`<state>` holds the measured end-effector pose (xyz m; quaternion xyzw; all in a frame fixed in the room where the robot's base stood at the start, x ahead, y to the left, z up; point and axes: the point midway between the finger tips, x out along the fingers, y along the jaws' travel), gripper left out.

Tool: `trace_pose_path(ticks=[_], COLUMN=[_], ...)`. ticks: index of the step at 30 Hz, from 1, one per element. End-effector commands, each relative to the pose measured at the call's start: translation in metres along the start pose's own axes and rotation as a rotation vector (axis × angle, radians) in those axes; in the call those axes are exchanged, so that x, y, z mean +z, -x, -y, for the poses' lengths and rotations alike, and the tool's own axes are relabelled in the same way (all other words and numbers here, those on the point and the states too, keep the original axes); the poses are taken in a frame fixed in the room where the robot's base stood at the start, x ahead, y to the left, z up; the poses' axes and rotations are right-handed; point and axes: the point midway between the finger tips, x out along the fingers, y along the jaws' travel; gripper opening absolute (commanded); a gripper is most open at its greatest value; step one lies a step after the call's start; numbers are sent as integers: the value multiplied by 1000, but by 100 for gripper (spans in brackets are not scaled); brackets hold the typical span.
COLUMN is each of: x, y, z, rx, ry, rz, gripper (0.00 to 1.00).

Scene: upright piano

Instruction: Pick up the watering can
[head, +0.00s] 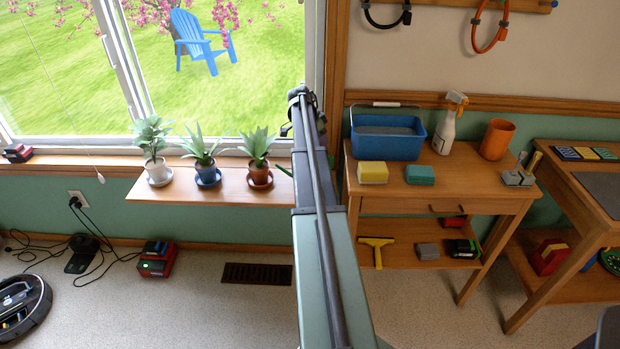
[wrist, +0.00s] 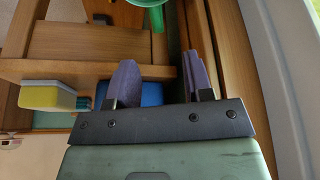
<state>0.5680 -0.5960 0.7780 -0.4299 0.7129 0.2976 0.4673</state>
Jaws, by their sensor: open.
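A green object (wrist: 150,4), which looks like part of the watering can, shows at the top edge of the wrist view. Most of it is cut off there. In the head view only a small green tip (head: 284,171) shows beside my arm, near the right end of the window shelf; the arm hides the rest. My gripper (wrist: 159,60) is open in the wrist view, with nothing between its fingers. The green object lies beyond the fingertips and apart from them. In the head view my fingers cannot be made out.
Several potted plants, including one in a terracotta pot (head: 259,178), stand on the window shelf (head: 230,198) left of my arm. Right of it, a wooden cart (head: 455,199) holds a blue basin (head: 386,145), a yellow sponge (head: 373,172), a spray bottle (head: 445,133) and an orange pot (head: 497,139).

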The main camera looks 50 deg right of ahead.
Motion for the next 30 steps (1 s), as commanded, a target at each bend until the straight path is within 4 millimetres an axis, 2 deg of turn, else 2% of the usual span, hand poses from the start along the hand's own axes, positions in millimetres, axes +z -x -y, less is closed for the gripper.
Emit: trace_pose_path(ticks=[5,8,13,20,27,30], x=[1,4,5,3,6,4], y=[-1,-16,-54,-61,-108,-110], z=[-2,-2,-2,-2,-4,-4], rx=[-2,-2,-2,-2,-2,-2], ry=[-59,-58,-57,-55,-56,-55], rz=[1,2,2,3,3,3], gripper=[47,47,47,47,47,47])
